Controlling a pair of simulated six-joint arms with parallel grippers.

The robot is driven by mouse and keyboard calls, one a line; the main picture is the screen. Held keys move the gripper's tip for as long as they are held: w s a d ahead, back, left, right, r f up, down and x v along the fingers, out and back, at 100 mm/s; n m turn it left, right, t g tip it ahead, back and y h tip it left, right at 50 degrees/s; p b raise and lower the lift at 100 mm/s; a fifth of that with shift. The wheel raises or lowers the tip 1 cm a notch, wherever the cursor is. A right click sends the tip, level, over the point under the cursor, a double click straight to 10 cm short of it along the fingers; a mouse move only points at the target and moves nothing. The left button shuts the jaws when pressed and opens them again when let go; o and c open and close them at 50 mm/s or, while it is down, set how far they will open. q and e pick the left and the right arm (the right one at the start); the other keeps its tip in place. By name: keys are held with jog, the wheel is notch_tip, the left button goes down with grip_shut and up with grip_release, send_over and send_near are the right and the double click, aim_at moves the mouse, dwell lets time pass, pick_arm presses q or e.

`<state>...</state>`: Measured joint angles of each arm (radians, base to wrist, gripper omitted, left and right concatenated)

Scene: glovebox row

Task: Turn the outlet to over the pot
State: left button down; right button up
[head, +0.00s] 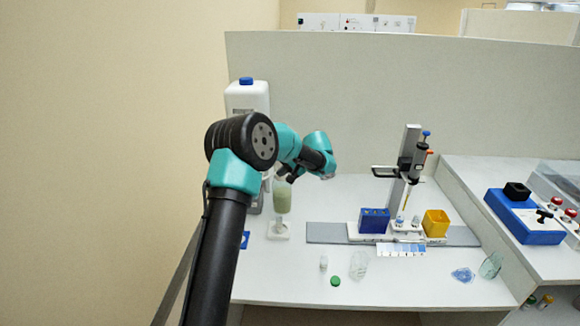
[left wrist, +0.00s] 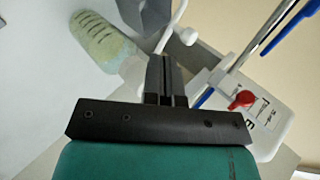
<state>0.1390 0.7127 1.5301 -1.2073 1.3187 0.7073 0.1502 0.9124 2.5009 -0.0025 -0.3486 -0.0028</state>
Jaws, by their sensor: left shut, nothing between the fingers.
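My left gripper (head: 287,174) is shut and empty, above and close to a clear vessel with pale green contents (head: 281,197). The shut fingers show in the left wrist view (left wrist: 166,72), with the green vessel (left wrist: 98,40) beyond them to the left. A thin bent white tube with a rounded end (left wrist: 187,36), which looks like the outlet, lies just past the fingertips. I cannot tell whether the fingers touch it. My arm hides most of this area in the head view. I cannot tell for sure which vessel is the pot. My right gripper is out of view.
A white bottle with a blue cap (head: 246,97) stands behind my arm. A white body with a red knob (left wrist: 243,100) is right of the fingers. A stand with a pipette (head: 411,165), blue box (head: 374,221) and yellow box (head: 436,223) are right. Small glassware lies in front.

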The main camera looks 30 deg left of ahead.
pick_arm(q)
jog(key=a, duration=0.1)
jog(key=a+f, duration=0.1)
jog(key=a, duration=0.1)
jog(key=s+a, duration=0.1)
jog(key=a, duration=0.1)
jog(key=shift+a+f, duration=0.15)
jog(key=shift+f, duration=0.2)
